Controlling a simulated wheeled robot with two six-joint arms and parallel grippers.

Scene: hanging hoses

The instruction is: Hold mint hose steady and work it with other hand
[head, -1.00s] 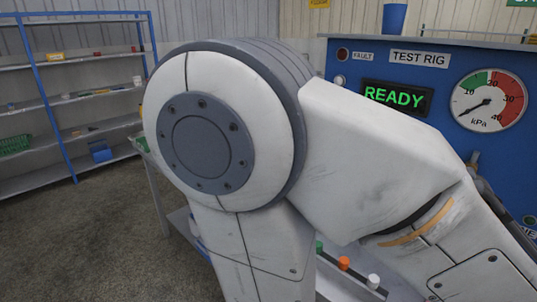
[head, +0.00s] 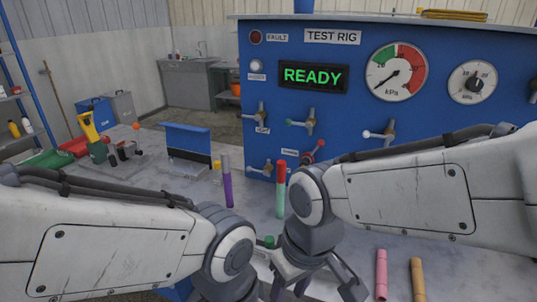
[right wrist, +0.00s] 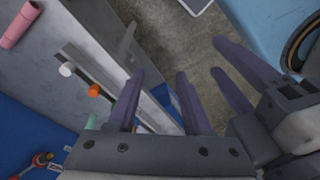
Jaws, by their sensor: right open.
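The mint hose (head: 280,198) with a red upper end hangs or stands upright in front of the blue rig in the head view. My right wrist partly overlaps its surroundings. My right gripper (head: 318,283) is low in the head view, below and in front of the mint hose, apart from it. In the right wrist view its purple fingers (right wrist: 160,92) are spread with nothing between them. A second pair of purple fingers (right wrist: 228,68), apparently my left gripper, is close beside it, parted and empty. In the head view my left fingers are hidden.
A purple hose (head: 228,187) with a grey top is left of the mint one. Pink (head: 381,272) and orange (head: 418,279) hoses are at lower right. The blue test rig (head: 350,125) has protruding valve handles (head: 309,119). A blue-topped stand (head: 187,140) is farther left.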

